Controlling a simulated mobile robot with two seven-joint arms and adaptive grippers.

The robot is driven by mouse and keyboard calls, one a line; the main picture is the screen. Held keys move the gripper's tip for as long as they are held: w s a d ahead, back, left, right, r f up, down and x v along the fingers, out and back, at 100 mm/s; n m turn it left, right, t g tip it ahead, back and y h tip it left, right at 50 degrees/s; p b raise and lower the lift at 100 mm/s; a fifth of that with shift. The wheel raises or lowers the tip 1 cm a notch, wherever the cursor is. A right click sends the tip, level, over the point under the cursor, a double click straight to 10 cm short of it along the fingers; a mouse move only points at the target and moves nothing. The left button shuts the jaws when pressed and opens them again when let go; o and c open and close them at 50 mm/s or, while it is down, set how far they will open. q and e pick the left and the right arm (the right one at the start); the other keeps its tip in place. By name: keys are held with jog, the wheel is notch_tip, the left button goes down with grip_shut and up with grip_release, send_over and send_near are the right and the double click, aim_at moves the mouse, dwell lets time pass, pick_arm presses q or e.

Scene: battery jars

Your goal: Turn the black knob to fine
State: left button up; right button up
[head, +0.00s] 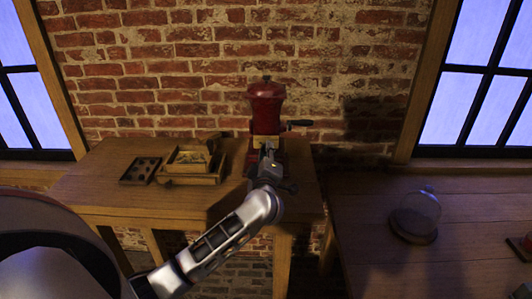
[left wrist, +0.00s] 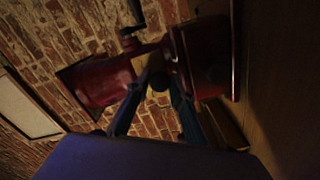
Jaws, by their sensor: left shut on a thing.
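A red grinder (head: 266,105) stands upright at the back of the wooden table against the brick wall. It shows tilted in the left wrist view (left wrist: 97,82). My left gripper (head: 267,150) is in front of the grinder's middle. In the left wrist view its two fingers (left wrist: 159,80) come together on a small dark part, the black knob (left wrist: 160,82), between the red upper and lower parts. The fingers mostly hide the knob, and I cannot read any setting mark. My right gripper is not in view.
A dark crank handle (head: 300,123) sticks out to the right of the grinder. Left of it lie a wooden tray (head: 190,180) and a dark plate with holes (head: 141,170). A glass dome (head: 417,212) stands on the right table (head: 350,225).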

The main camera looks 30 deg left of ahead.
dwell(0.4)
pick_arm(q)
jog(key=o, duration=1.1)
jog(key=shift+d, duration=0.1)
jog(key=v, duration=1.2)
